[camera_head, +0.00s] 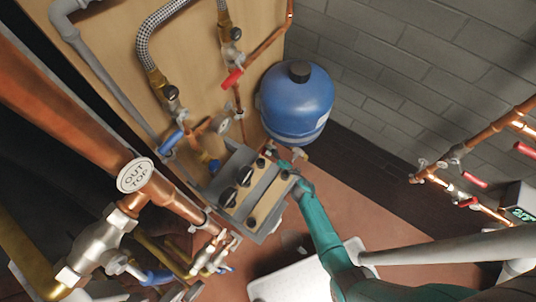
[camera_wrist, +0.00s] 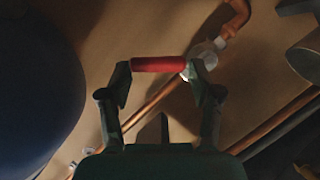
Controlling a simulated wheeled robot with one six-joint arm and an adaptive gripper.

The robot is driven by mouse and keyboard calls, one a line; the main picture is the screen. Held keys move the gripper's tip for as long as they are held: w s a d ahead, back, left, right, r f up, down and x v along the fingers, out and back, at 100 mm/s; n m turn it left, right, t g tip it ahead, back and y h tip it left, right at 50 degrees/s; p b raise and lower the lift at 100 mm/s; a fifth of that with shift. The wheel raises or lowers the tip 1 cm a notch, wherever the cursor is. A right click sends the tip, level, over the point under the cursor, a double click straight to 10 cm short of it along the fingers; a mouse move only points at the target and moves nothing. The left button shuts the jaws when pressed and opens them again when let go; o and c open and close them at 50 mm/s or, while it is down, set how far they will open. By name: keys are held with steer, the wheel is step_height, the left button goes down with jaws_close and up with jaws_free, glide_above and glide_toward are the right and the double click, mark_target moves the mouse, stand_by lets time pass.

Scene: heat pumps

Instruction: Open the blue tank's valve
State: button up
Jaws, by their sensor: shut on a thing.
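The blue tank (camera_head: 297,105) with a black cap stands by the corner of the wooden panel and the block wall. Its dark blue side also fills the left of the wrist view (camera_wrist: 35,90). In the wrist view a red valve handle (camera_wrist: 158,64) lies across between the fingertips of my gripper (camera_wrist: 160,72), which is shut on it end to end. A pale valve body (camera_wrist: 207,54) on a copper pipe adjoins the handle's right end. In the head view my teal arm reaches to just below the tank; the fingers and handle are not clear there.
A grey unit with black knobs (camera_head: 245,190) stands close left of my arm. Copper pipes with another red handle (camera_head: 232,79) and a blue handle (camera_head: 172,140) run on the panel (camera_head: 195,50). Pipes with red handles (camera_head: 475,180) line the right wall. Reddish floor lies below.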

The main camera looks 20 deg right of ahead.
steer(key=shift+s+a+r+n+t+h, duration=0.15)
steer(key=shift+s+a+r+n+t, duration=0.15)
steer(key=shift+a+n+t, duration=0.6)
steer(key=shift+s+a+r+n+t+h, duration=0.25)
steer(key=shift+a+n, duration=0.1)
steer(key=shift+n, duration=1.1)
steer(key=shift+s+a+r+n+t+h, duration=0.1)
steer(key=shift+s+a+r+n+t, duration=0.2)
steer(key=shift+a+n+t, duration=0.6)
steer(key=shift+d+n+g, duration=0.15)
steer(key=shift+n+g, duration=0.2)
steer(key=shift+n, duration=0.1)
jaws_close()
steer(key=o, duration=1.6)
jaws_free()
steer(key=shift+s+f, duration=0.15)
steer(key=shift+f, duration=0.05)
steer(key=shift+s+f, duration=0.1)
steer(key=s, duration=0.4)
steer(key=s+d, duration=0.1)
steer(key=s, duration=0.3)
steer(key=s+d, duration=0.1)
steer(key=s, duration=0.2)
steer(key=shift+s+d, duration=0.25)
steer(key=shift+s, duration=0.15)
